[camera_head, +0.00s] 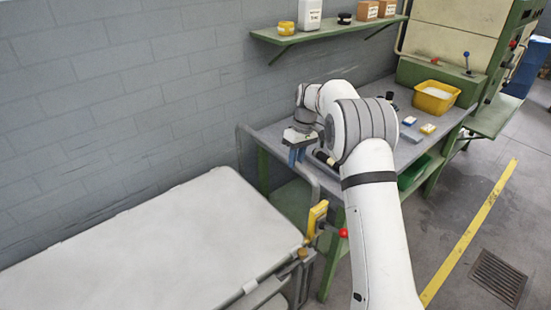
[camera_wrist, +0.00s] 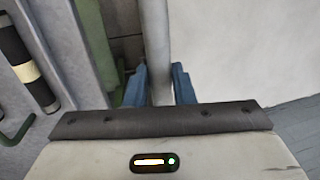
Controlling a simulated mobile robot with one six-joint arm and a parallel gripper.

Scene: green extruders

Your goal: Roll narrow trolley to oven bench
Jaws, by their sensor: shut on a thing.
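The trolley appears to be the white-topped unit (camera_head: 150,245) along the wall at the lower left. A thin grey handle frame (camera_head: 278,148) stands at its right end; I cannot clearly see how the two join. My gripper (camera_head: 294,156) points down at the handle's top bar. In the wrist view, the blue fingers of my gripper (camera_wrist: 159,86) are on either side of the pale grey bar (camera_wrist: 155,45), shut on it. The oven bench (camera_head: 375,160), with a grey top and green legs, stands just right of the handle. The trolley's wheels are not visible.
On the bench are a yellow tub (camera_head: 435,100), small items and a dark cylinder (camera_head: 325,160). A green shelf (camera_head: 320,30) holds jars above. A yellow floor line (camera_head: 470,230) and drain grate (camera_head: 497,278) lie on open floor at right. The wall bounds the left.

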